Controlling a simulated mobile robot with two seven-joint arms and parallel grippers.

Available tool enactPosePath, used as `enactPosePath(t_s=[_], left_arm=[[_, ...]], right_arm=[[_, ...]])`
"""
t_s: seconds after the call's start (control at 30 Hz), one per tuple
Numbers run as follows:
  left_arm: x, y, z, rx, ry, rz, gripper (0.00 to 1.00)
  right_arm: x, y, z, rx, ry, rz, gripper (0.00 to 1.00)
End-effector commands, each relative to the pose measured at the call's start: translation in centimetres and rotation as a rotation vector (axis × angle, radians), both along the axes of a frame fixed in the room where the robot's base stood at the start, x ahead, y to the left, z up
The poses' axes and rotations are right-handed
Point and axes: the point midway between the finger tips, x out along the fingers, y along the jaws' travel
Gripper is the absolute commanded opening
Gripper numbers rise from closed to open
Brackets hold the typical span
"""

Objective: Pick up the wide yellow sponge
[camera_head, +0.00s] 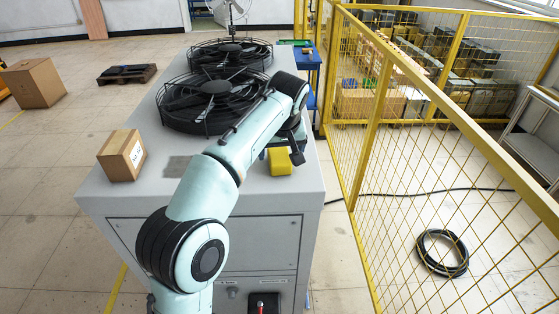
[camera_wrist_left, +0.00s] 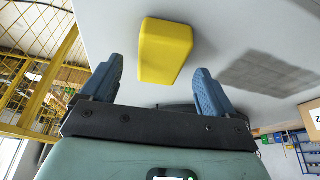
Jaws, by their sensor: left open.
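The yellow sponge (camera_head: 280,162) lies on top of the grey cabinet (camera_head: 240,200), near its right edge in the head view. In the left wrist view the sponge (camera_wrist_left: 165,50) is a plain yellow block just ahead of and between the fingertips. My left gripper (camera_wrist_left: 157,85) is open and empty, its two blue fingers spread apart with the sponge beyond them. In the head view my left gripper (camera_head: 281,150) hangs next to the sponge, partly hidden behind my arm. I cannot tell whether a finger touches the sponge. My right gripper is not in view.
A cardboard box (camera_head: 121,156) stands on the cabinet's left side. Two black round fans (camera_head: 205,98) fill the cabinet's far part. A flat grey patch (camera_head: 177,166) lies near the sponge. A yellow mesh fence (camera_head: 440,170) stands to the right.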

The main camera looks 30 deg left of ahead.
Motion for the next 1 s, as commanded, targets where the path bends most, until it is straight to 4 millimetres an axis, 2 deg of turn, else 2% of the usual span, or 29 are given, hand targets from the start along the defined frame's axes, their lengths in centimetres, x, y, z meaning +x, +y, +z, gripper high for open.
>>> enactPosePath(t_s=[0.13,0.4,0.47,0.5,0.6,1.0], left_arm=[[0.4,0.4,-1.7,0.002,0.003,0.0,0.88],[0.6,0.5,-1.9,0.002,-0.001,-0.001,0.88],[0.6,0.5,-1.9,0.002,-0.001,-0.001,0.72],[0.6,0.5,-1.8,0.002,-0.001,-0.001,0.59],[0.6,0.5,-1.8,0.002,-0.001,-0.001,0.29],[0.6,0.5,-1.2,0.001,-0.002,-0.001,0.28]], right_arm=[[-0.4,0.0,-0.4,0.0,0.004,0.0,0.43],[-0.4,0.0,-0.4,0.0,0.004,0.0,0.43],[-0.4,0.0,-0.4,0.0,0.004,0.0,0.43],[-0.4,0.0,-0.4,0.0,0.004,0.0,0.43],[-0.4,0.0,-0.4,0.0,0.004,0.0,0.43],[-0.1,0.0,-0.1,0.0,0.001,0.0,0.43]])
